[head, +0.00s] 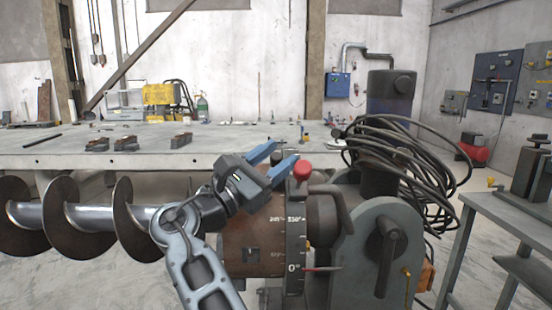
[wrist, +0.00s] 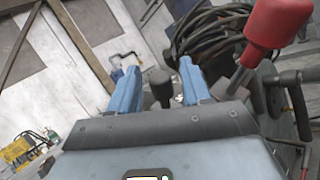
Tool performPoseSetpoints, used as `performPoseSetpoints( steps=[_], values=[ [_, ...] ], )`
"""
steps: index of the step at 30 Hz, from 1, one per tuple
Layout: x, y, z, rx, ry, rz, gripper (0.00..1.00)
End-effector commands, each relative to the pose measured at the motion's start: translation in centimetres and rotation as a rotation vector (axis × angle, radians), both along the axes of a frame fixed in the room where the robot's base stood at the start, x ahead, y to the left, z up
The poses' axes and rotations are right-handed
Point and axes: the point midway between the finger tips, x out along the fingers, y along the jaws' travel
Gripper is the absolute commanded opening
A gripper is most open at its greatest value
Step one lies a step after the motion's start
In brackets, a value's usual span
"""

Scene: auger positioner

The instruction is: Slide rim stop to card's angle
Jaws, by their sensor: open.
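A red knob (head: 302,170) stands at the top of the graduated ring (head: 296,240) on the positioner; I take it for the rim stop's handle. In the wrist view the red knob (wrist: 278,30) sits on a metal stem, to the right of my fingers. The ring bears white marks, with a 0 low down beside a thin red pointer (head: 322,269). I cannot make out an angle card.
A steel auger (head: 92,216) extends left from the positioner. A coil of black cable (head: 400,150) hangs on the housing (head: 360,250). A long workbench (head: 60,144) with small clamps stands behind. A grey side table (head: 510,215) is at right.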

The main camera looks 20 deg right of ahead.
Motion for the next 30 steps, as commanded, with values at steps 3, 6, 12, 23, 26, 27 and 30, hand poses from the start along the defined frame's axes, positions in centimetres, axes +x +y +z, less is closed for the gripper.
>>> performPoseSetpoints(
  steps=[3,6,12,23,26,27,30],
  values=[
    [-0.5,1.4,-0.6,-0.001,0.001,0.004,0.48],
    [-1.1,2.8,-1.2,-0.001,0.002,0.003,0.48],
    [-2.2,5.3,-2.3,-0.001,0.001,0.003,0.48],
    [-2.7,6.5,-2.7,-0.001,0.0,0.001,0.48],
    [-2.7,6.5,-2.7,0.0,0.0,0.001,0.48],
    [-2.7,6.5,-2.7,0.0,0.0,0.001,0.48],
    [-2.7,6.5,-2.7,0.0,0.0,0.001,0.48]
  ],
)
